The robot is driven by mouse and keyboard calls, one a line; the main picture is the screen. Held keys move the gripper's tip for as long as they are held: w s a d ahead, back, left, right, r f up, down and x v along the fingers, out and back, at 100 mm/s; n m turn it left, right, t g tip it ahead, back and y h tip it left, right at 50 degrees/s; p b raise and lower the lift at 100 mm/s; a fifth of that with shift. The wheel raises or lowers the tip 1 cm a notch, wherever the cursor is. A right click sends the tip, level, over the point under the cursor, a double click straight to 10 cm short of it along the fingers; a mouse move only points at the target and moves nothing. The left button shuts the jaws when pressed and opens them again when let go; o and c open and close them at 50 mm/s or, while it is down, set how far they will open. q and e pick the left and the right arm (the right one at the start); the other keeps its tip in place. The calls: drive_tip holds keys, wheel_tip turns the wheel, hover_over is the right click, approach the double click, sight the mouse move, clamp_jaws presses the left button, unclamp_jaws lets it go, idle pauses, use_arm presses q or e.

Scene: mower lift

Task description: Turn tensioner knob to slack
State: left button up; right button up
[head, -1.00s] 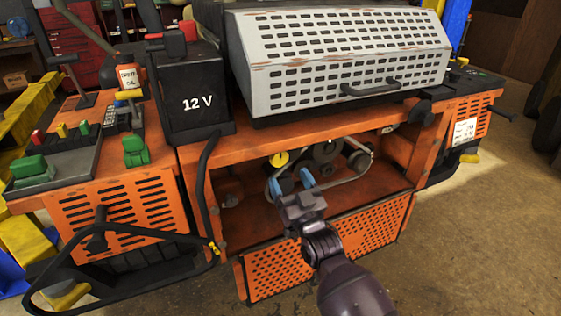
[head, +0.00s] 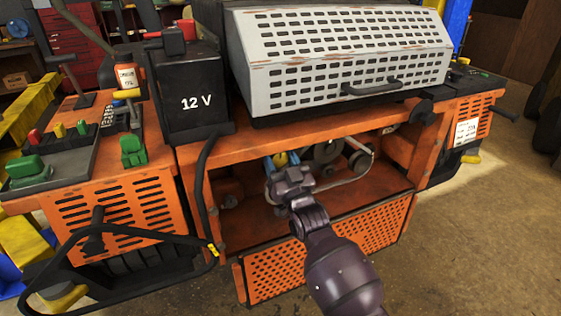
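The yellow tensioner knob (head: 281,159) is inside the open bay of the orange mower body, at the left end of the belt and pulleys. My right gripper (head: 281,160) reaches into the bay from below. Its two blue fingertips are apart, one on each side of the knob in the picture. I cannot tell whether they touch it. The gripper body hides what lies just below the knob. The belt (head: 352,178) loops round the grey pulleys (head: 327,152) to the right. My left gripper is not in view.
An orange perforated panel (head: 325,250) hangs open below the bay. The orange frame edge (head: 300,140) and the grey vented cover (head: 335,50) lie above. A black 12 V battery box (head: 195,98) with a cable stands at the left.

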drive_tip(key=c, duration=0.8)
